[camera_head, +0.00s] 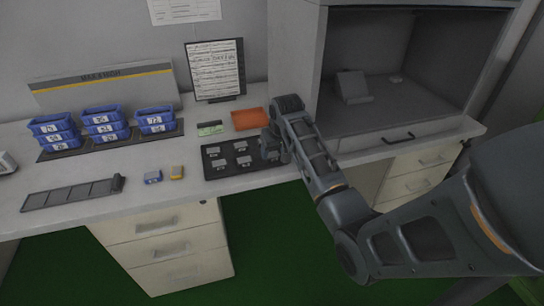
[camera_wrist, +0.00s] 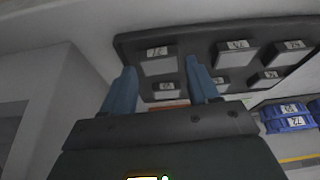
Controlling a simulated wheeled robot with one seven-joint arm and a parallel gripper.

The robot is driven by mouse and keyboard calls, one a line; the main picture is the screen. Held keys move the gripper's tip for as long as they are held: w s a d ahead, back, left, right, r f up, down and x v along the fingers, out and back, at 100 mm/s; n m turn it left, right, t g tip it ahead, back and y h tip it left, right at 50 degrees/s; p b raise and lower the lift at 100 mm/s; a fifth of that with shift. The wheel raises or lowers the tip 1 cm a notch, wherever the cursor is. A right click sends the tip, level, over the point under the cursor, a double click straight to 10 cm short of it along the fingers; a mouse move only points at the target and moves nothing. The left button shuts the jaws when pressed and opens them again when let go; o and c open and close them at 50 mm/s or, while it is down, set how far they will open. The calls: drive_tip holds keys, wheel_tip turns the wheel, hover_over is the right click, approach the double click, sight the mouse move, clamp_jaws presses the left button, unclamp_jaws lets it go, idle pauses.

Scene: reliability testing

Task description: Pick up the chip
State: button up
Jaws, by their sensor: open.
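A black tray (camera_head: 231,171) on the white bench holds several small grey chips with white labels, such as one chip (camera_head: 244,161) and another chip (camera_head: 218,165). The tray also shows in the wrist view (camera_wrist: 196,47). My gripper (camera_head: 269,150) is at the tray's right side, fingers pointing down, and hides part of it. In the wrist view my gripper (camera_wrist: 161,76) is open. One labelled chip (camera_wrist: 158,62) appears between its two blue-grey fingers, and another chip (camera_wrist: 163,91) shows below it. No contact is visible, and I cannot tell the height gap.
An orange tray (camera_head: 249,119) and a small green-labelled item (camera_head: 210,128) lie behind the black tray. Blue bins (camera_head: 101,119) stand at the back left. A grey cabinet (camera_head: 295,60) rises at the right.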

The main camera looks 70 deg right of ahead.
drive_tip(key=shift+x, duration=0.9)
drive_tip(key=c, duration=0.7)
